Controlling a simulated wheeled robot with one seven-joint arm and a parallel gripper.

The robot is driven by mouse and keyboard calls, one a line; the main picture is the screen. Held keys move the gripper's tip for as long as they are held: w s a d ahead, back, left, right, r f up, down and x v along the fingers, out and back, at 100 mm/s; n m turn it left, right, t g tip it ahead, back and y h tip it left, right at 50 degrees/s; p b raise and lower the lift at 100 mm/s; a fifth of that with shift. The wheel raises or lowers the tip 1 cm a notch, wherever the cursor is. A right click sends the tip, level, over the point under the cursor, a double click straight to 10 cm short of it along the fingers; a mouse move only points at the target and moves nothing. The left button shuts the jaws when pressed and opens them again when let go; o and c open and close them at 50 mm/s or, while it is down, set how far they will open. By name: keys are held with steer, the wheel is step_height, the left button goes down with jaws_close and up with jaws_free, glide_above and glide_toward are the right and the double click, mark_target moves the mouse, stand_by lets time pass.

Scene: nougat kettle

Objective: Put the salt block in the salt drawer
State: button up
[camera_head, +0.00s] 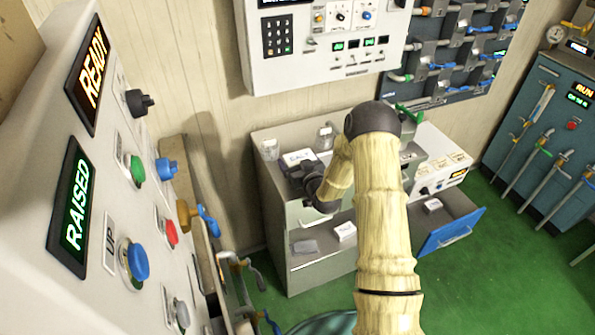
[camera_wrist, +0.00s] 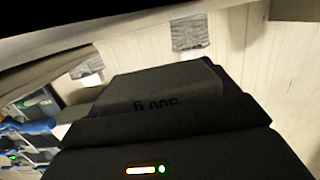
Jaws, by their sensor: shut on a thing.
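The fingers are mostly hidden by the dark gripper body. I cannot tell whether the block rests on the cabinet top or is just above it. I cannot tell which drawer is the salt drawer.
Another white block (camera_head: 345,231) lies lower on the cabinet. A control panel (camera_head: 125,190) stands close at left.

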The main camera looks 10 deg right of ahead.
steer(key=shift+f+b, duration=0.95)
steer(key=shift+f, duration=0.85)
steer(key=shift+f, duration=0.1)
steer(key=o, duration=1.2)
steer(key=shift+f, duration=0.1)
steer(key=shift+c, duration=0.2)
steer(key=shift+s+r, duration=0.1)
steer(key=shift+r, duration=0.1)
steer(key=v, duration=1.1)
steer(key=shift+s, duration=0.35)
steer(key=shift+d, duration=0.2)
